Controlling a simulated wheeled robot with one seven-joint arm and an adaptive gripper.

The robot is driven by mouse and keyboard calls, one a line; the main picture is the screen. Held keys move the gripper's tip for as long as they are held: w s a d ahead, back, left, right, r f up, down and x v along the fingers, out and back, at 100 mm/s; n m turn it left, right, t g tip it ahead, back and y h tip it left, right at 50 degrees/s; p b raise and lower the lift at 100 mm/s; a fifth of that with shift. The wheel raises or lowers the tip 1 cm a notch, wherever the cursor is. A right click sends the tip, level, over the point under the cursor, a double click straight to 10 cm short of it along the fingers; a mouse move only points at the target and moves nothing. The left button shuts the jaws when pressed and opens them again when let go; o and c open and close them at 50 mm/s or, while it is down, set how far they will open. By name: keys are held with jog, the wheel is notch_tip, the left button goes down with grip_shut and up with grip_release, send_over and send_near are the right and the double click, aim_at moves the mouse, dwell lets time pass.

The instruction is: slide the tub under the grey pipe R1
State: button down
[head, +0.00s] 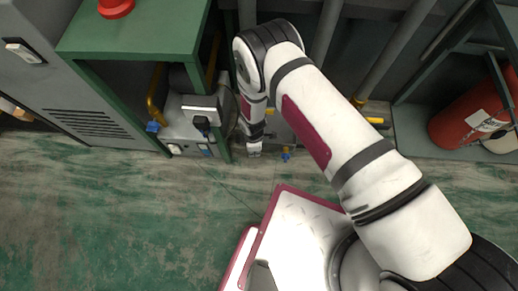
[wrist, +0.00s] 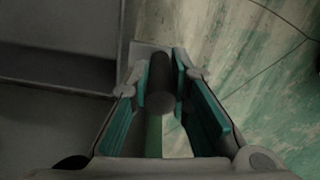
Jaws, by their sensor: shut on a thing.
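In the wrist view my gripper (wrist: 168,100) has its teal-padded fingers on either side of a dark, rounded bar (wrist: 160,85) and is shut on it. I cannot tell whether this bar belongs to the tub. In the head view my arm bends down between the green frame and the pipes, and its far end hides the fingertips and what they hold. No tub can be made out clearly. Several grey pipes run down the back wall, among them one right of my elbow (head: 325,35) and one further right (head: 398,50). No R1 label is readable.
A green-framed bench (head: 135,35) stands at the left, with a grey unit (head: 182,128) low inside it. A grey cabinet (head: 50,85) is further left. The green floor (head: 120,220) in front is clear at left.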

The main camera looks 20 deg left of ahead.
jog(key=shift+s, duration=0.2)
jog(key=c, duration=1.8)
grip_release()
jog(key=shift+w, duration=0.1)
notch_tip(320, 180, up, 10)
jog(key=shift+r, duration=0.95)
jog(key=shift+o, duration=0.7)
